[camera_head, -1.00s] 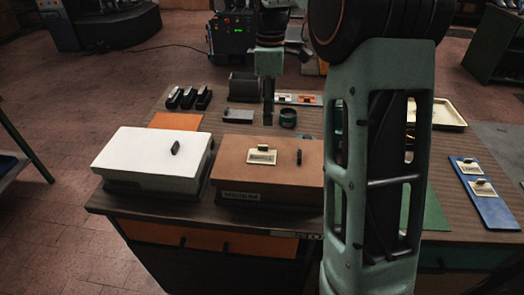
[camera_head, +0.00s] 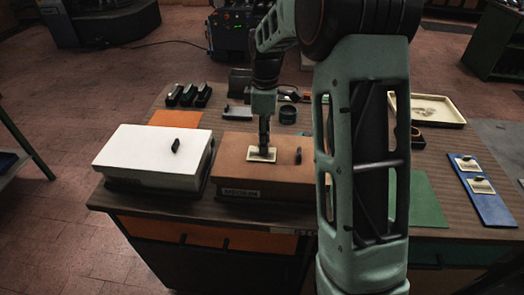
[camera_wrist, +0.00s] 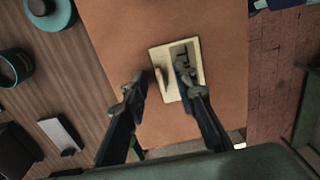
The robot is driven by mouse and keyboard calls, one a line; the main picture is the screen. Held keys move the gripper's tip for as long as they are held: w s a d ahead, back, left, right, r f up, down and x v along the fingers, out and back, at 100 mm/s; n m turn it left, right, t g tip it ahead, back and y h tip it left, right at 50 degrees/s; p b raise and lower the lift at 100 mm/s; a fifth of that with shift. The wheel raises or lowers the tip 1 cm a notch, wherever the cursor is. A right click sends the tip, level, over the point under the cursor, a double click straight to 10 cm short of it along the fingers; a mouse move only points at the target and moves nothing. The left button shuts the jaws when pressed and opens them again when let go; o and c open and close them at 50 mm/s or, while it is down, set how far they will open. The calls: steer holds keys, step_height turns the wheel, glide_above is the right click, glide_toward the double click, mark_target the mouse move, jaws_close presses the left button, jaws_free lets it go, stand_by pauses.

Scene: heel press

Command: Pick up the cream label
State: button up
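The cream label (camera_head: 254,157) lies flat on top of the brown box (camera_head: 230,172). In the wrist view the label (camera_wrist: 170,60) shows dark lettering and a small raised tab. My gripper (camera_head: 264,149) is right above the label, pointing down. In the wrist view my gripper (camera_wrist: 160,75) is open, with one finger on each side of the tab. The right finger covers part of the label. I cannot tell whether the fingertips touch the label.
A white box (camera_head: 150,155) with a dark knob stands left of the brown box. A dark knob (camera_head: 298,155) stands on the brown box, right of my gripper. A blue board (camera_head: 490,205) with two cream labels and a cream tray (camera_head: 452,122) are at the right.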

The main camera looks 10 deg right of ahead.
steer(key=shift+c, duration=0.4)
jaws_close()
